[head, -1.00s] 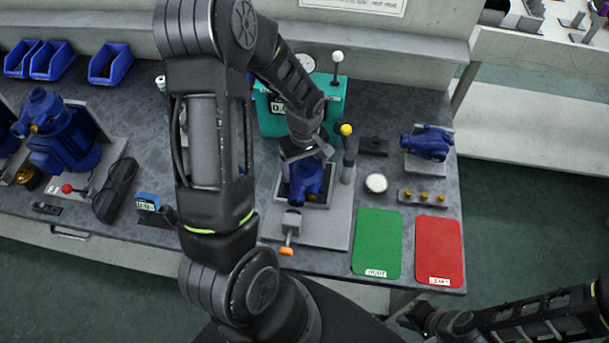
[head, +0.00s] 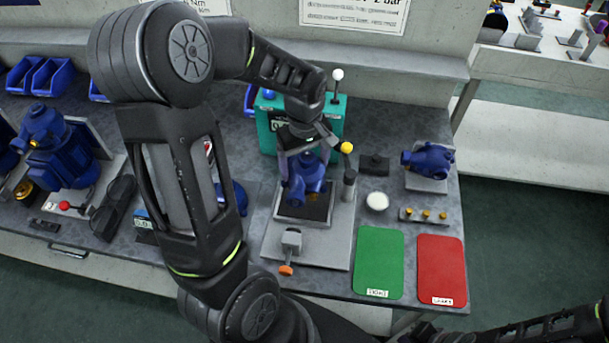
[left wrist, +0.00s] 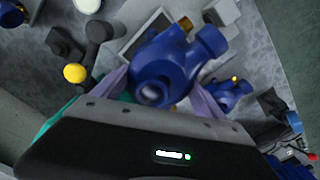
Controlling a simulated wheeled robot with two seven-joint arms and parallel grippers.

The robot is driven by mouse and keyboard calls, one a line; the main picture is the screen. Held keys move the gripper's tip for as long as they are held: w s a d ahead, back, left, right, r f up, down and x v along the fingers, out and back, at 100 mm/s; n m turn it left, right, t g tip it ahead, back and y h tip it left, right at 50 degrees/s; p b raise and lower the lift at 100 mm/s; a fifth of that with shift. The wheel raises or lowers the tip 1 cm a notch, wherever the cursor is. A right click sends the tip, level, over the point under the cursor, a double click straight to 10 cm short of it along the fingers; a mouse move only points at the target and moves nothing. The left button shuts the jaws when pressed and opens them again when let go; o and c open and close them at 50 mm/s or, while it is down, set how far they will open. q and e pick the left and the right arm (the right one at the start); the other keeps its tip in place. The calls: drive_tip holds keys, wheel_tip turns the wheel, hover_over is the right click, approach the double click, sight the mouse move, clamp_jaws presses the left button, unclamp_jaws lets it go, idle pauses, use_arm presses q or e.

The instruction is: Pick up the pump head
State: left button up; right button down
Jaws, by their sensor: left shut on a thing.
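The blue pump head (head: 306,174) hangs from my left gripper (head: 303,150) above the grey fixture plate (head: 335,250) with its dark square pad. In the left wrist view the same pump head (left wrist: 165,72) sits between the two finger pads of my left gripper (left wrist: 160,88), which is shut on it. A gap shows between pump head and pad. My right arm shows at the lower right of the head view; its gripper (head: 422,334) is dark and cut by the bottom edge, so its jaws cannot be read.
A yellow-knobbed lever (head: 346,147) stands close right of the held pump head. A teal tester (head: 268,125) stands behind it. A second blue pump part (head: 429,158) lies on a stand to the right. Green (head: 379,262) and red (head: 442,271) mats are bare.

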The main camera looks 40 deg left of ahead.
sight(305, 159)
use_arm(q)
drive_tip(key=shift+r, duration=0.6)
drive_tip(key=shift+r, duration=0.15)
drive_tip(key=shift+r+p, duration=2.25)
drive_tip(key=shift+r, duration=0.6)
